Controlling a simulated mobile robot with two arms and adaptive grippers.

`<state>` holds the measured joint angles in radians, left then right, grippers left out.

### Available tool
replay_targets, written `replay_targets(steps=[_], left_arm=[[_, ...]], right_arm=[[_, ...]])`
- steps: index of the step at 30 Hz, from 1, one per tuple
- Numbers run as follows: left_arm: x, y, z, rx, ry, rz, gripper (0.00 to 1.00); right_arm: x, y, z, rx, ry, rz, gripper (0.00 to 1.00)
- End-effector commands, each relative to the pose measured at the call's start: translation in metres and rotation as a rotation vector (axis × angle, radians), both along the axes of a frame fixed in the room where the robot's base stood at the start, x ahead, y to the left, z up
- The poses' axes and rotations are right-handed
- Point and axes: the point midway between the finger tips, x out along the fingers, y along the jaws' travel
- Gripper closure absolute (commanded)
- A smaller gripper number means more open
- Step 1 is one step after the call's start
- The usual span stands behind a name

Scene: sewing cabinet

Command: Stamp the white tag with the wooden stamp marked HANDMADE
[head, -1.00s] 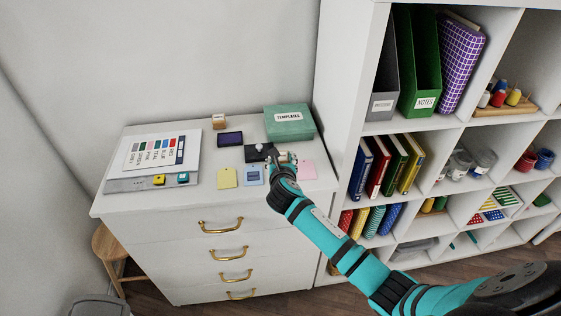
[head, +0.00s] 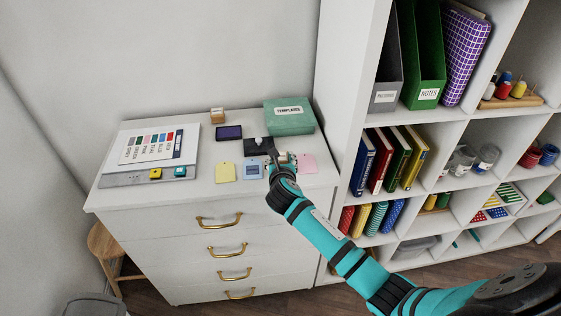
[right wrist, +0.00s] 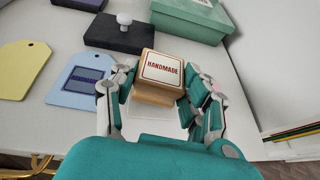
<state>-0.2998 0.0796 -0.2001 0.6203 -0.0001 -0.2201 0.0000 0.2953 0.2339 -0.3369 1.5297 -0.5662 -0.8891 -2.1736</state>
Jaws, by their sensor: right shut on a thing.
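The wooden stamp (right wrist: 160,75) shows a red-framed HANDMADE label on its top in the right wrist view. My right gripper (right wrist: 158,90) is shut on it, fingers at its left and right sides. In the head view the right gripper (head: 282,163) is over the cabinet top, between the blue and pink tags, and mostly hides the stamp. The white tag (right wrist: 152,112) shows as a pale strip below the stamp; most of it is hidden. I cannot tell whether the stamp touches it. My left gripper is not in view.
A blue tag (head: 253,170) with a dark print, a yellow tag (head: 225,173) and a pink tag (head: 307,163) lie near. Behind are a black block with white knob (head: 257,149), a purple ink pad (head: 229,133), another wooden block (head: 217,115) and a green TEMPLATES box (head: 289,121).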

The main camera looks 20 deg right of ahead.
Motion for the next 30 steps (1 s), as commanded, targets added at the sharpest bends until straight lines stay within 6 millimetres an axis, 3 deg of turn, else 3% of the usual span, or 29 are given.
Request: replay_targets(steps=[30], left_arm=[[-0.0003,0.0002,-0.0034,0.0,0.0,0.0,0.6]], right_arm=[[0.0001,-0.0003,-0.0077,0.0,0.0,0.0,0.86]])
